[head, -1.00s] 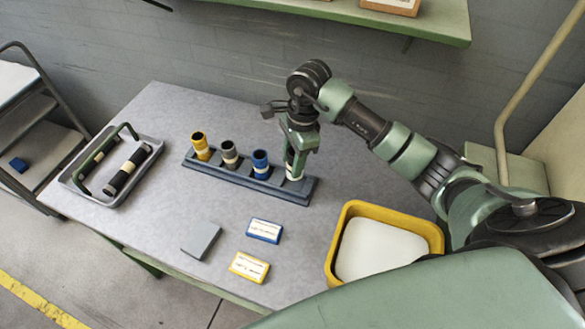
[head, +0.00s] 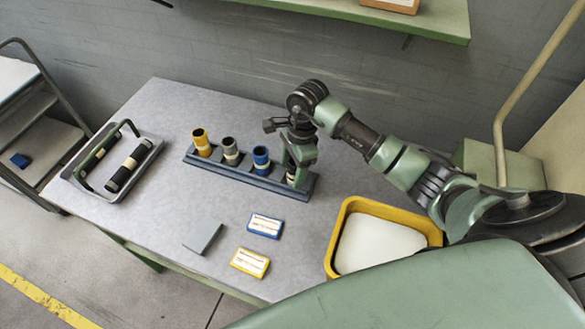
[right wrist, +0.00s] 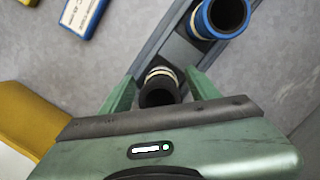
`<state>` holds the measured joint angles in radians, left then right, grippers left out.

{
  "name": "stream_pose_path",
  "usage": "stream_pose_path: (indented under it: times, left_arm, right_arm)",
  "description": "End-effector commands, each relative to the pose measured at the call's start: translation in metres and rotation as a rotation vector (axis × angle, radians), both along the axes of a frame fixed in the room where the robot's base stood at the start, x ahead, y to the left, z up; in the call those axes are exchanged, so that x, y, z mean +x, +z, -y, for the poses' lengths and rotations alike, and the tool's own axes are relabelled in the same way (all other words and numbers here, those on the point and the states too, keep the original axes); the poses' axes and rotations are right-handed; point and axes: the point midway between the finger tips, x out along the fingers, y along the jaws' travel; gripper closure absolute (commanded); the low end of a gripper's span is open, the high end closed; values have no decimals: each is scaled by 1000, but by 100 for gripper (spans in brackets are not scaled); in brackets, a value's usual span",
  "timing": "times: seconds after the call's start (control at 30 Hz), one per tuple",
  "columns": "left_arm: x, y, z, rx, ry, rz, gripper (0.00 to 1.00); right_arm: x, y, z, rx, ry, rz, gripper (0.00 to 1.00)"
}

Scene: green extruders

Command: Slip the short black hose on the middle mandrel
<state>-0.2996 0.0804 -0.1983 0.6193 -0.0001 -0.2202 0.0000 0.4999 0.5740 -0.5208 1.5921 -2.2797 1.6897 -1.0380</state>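The short black hose (right wrist: 160,90), with a cream band, stands upright at the right end of the dark blue rack (head: 225,172). In the head view its lower part (head: 293,180) shows under my right gripper (head: 297,165). In the right wrist view my right gripper's fingers (right wrist: 163,88) stand open on either side of the hose, with narrow gaps visible. A blue hose (head: 261,158), a grey-black hose (head: 231,151) and a yellow hose (head: 202,142) stand in the same rack. I cannot make out the middle mandrel. My left gripper is out of view.
A grey tray (head: 68,172) with a green handle holds black, banded cylinders at the table's left. Blue (head: 264,226) and yellow (head: 249,262) labelled boxes and a grey block (head: 202,236) lie in front of the rack. A yellow-rimmed bin (head: 331,262) stands at the right.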

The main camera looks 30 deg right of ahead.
Motion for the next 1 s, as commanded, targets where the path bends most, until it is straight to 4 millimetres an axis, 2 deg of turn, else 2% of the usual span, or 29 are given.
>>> stream_pose_path:
  times: [0.33,0.37,0.47,0.8,1.0]
  left_arm:
    - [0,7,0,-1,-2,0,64]
    - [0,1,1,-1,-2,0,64]
    - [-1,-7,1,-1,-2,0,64]
    - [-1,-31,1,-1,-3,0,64]
    - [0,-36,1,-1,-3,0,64]
  right_arm:
    - [0,6,0,0,-1,0,40]
    - [1,7,1,-1,0,3,40]
    - [1,22,5,-3,1,5,40]
    - [1,94,15,-1,0,6,40]
    - [0,117,18,-1,0,1,40]
